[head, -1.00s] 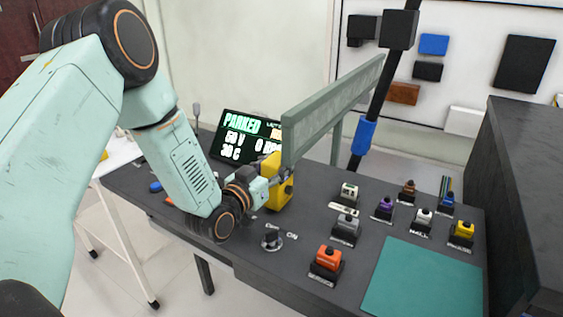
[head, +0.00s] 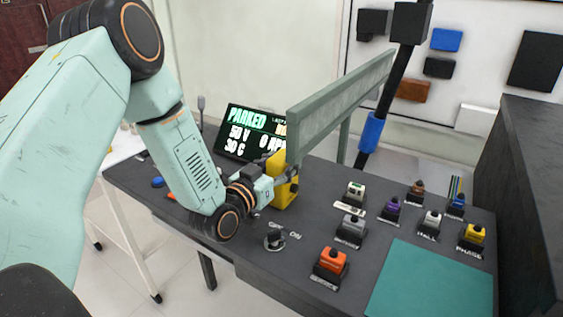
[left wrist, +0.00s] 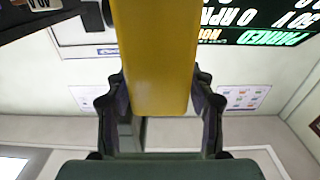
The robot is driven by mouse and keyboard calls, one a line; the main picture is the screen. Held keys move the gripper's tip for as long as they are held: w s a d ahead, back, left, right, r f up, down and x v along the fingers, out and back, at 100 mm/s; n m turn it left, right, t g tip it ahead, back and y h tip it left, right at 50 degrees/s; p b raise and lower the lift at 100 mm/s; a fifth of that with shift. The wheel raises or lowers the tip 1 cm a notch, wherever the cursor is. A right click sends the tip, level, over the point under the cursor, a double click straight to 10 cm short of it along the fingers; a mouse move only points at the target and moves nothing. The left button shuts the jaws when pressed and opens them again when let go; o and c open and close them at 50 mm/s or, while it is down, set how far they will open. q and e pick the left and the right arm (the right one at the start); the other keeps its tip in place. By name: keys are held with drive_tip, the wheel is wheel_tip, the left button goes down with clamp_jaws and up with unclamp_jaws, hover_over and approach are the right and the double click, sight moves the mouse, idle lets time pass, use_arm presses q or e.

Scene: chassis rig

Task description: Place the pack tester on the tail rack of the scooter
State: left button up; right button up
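A yellow block-shaped device (head: 284,186), which looks like the pack tester, stands upright at the bench's middle, below the grey-green beam. My left gripper (head: 285,182) reaches it from the left in the head view. In the left wrist view the yellow device (left wrist: 155,60) fills the space between the two fingers (left wrist: 160,105), which lie against its sides, so the gripper looks shut on it. I cannot tell whether its base touches the bench. My right gripper is not in view. I cannot identify a scooter tail rack in these views.
The dark bench (head: 230,245) carries a display (head: 250,133) reading PARKED, a rotary knob (head: 275,240), an orange-topped switch (head: 331,263) and several small coloured blocks. A grey-green beam (head: 340,100) rises close by the device. A teal mat (head: 430,280) is clear.

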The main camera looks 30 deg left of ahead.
use_arm(q)
drive_tip(key=shift+o, duration=1.2)
drive_tip(key=shift+w+d+f, duration=0.1)
drive_tip(key=shift+w, duration=0.05)
